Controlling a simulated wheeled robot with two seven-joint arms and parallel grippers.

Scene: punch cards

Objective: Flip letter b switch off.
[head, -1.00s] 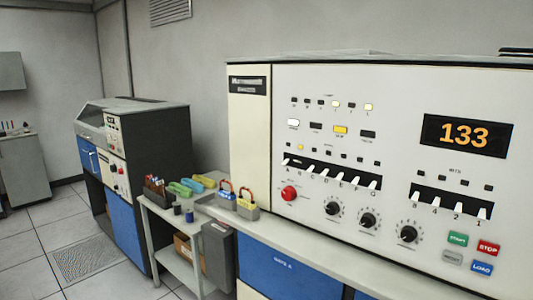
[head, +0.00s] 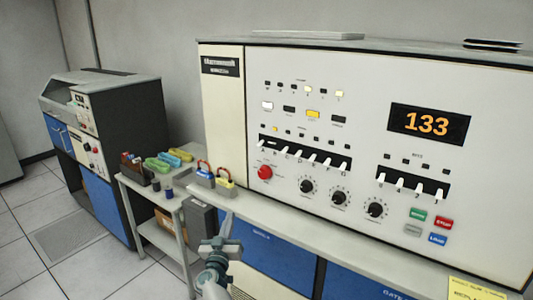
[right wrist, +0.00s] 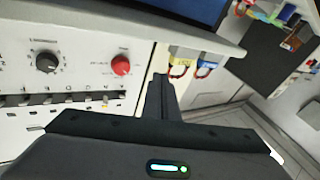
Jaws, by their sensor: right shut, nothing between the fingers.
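The white control panel (head: 375,75) carries a black strip of lettered toggle switches (head: 305,156) below a row of small lamps. The letter b switch (head: 272,144) is second from the left; its white lever seems tipped up, while its neighbours point down. The letters are small and blurred. In the right wrist view the panel appears upside down, with the switch strip (right wrist: 62,99) at the left. My right gripper (head: 228,218) is shut and empty, in front of the panel and below its left edge, apart from the switches. It also shows in the right wrist view (right wrist: 160,85). My left gripper is not in view.
A red knob (head: 265,172) and black dials (head: 340,197) sit under the switches. A light ledge (head: 285,217) runs below the panel. Padlocks (head: 225,180) and a small side table (head: 128,185) stand at the left. Space before the panel face is free.

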